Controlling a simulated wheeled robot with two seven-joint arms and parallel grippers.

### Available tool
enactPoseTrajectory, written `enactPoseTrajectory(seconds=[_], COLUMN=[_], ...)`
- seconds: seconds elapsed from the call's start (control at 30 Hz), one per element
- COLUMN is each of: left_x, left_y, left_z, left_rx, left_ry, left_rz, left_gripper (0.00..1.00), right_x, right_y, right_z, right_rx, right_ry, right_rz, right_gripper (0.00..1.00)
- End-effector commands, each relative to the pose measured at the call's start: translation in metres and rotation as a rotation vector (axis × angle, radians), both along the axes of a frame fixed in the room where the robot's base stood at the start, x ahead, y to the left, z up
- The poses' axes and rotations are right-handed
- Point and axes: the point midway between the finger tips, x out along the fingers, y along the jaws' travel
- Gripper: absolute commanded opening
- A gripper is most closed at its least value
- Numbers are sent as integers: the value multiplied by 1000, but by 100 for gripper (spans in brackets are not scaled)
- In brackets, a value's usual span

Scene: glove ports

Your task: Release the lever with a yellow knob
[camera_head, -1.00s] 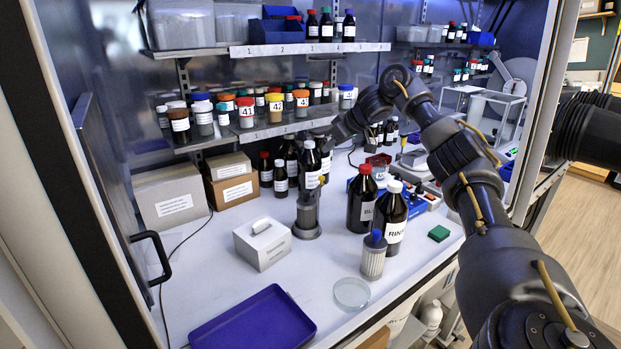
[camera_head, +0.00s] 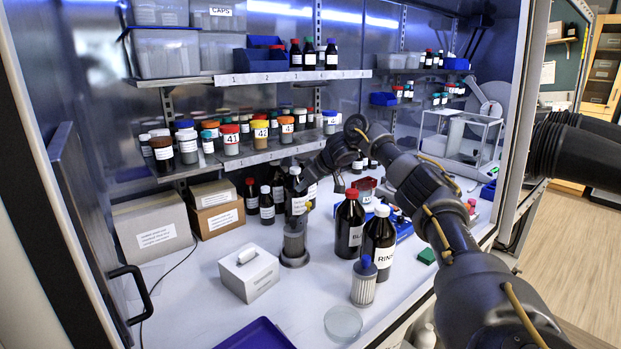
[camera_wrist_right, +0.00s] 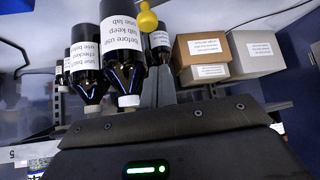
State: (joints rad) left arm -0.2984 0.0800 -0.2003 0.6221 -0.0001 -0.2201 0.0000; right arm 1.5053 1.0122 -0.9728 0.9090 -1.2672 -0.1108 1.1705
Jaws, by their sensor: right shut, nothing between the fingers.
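The yellow knob (camera_wrist_right: 147,20) shows near the top of the right wrist view, close beyond the tip of my right gripper (camera_wrist_right: 158,82). That gripper is shut with nothing visible in it. In the head view my right gripper (camera_head: 308,180) reaches in among the dark bottles, above a grey cylindrical stand (camera_head: 294,243). The knob is tiny there and partly lost against the bottles. The lever's arm is mostly hidden; I cannot tell whether the gripper touches it. My left gripper is not in view.
Dark labelled bottles (camera_wrist_right: 122,45) stand close to the gripper. Two large dark bottles (camera_head: 350,222) (camera_head: 379,245) stand right of the stand. A white box (camera_head: 248,272) is in front, cardboard boxes (camera_head: 152,228) behind left. Shelves (camera_head: 260,152) of jars overhang the bench.

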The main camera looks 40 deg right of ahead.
Motion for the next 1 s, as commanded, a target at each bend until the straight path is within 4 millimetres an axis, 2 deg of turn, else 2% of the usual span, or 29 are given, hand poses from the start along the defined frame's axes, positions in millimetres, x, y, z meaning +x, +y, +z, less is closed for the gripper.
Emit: enactPoseTrajectory(seconds=[0.03, 0.27, 0.63, 1.0], left_x=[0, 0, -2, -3], left_y=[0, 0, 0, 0], left_z=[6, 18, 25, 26], left_rx=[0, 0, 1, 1], left_ry=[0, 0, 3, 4], left_rz=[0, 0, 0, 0], left_gripper=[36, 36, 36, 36], right_x=[6, 30, -3, -9], right_y=[2, 6, -1, -2], right_z=[-5, -33, -38, -39], right_rx=[1, -1, -2, -1], right_ry=[4, 3, 1, -1], right_rz=[-1, -1, 1, -1], right_gripper=[0, 0, 0, 0])
